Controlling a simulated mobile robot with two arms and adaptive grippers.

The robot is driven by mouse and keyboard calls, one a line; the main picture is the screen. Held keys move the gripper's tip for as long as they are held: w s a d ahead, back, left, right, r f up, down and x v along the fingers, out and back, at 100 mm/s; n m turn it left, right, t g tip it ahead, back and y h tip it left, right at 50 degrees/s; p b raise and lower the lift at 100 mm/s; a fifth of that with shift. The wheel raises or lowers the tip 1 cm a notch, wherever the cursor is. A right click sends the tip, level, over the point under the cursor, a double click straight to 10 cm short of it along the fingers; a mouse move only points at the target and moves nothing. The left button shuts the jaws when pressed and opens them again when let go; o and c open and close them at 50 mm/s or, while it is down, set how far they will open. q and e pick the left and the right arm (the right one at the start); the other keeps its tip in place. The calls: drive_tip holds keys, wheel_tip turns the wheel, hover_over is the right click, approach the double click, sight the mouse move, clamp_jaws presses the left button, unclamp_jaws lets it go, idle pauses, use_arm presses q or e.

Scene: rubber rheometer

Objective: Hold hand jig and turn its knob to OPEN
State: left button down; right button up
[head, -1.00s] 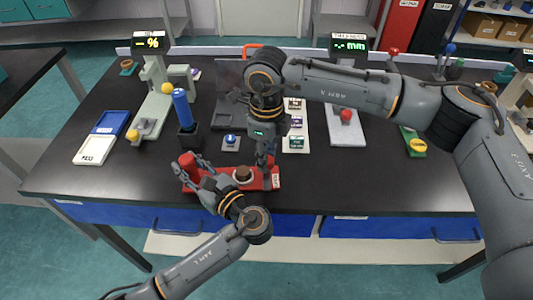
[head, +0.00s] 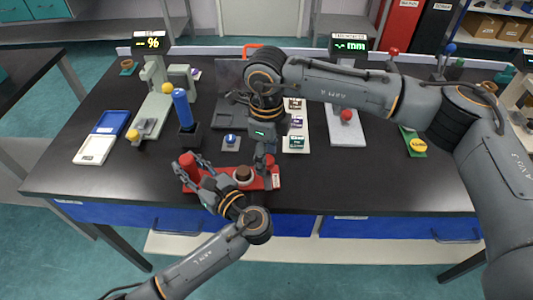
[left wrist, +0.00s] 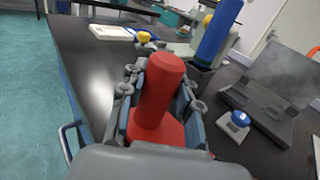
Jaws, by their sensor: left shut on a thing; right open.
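The hand jig is a red flat base (head: 258,184) lying near the front edge of the black table in the head view. A red upright post (head: 188,163) stands at its left end, and a brown round part (head: 243,173) sits at its middle. A red knob (head: 268,162) shows at its right end, partly hidden. My left gripper (head: 193,173) is shut on the red post, which also stands between its fingers in the left wrist view (left wrist: 161,88). My right gripper (head: 264,153) is open and points down at the jig's right end, close to the knob; contact cannot be told.
A blue cylinder (head: 182,108) in a dark holder stands behind the jig. A small blue-topped button (head: 230,140) and several labelled sample cards (head: 296,143) lie behind it. White and blue trays (head: 95,149) lie at left. The table front right of the jig is clear.

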wheel_tip(320, 180, up, 12)
idle(0.6)
use_arm(q)
drive_tip(key=c, duration=0.9)
unclamp_jaws()
drive_tip(key=shift+o, duration=0.2)
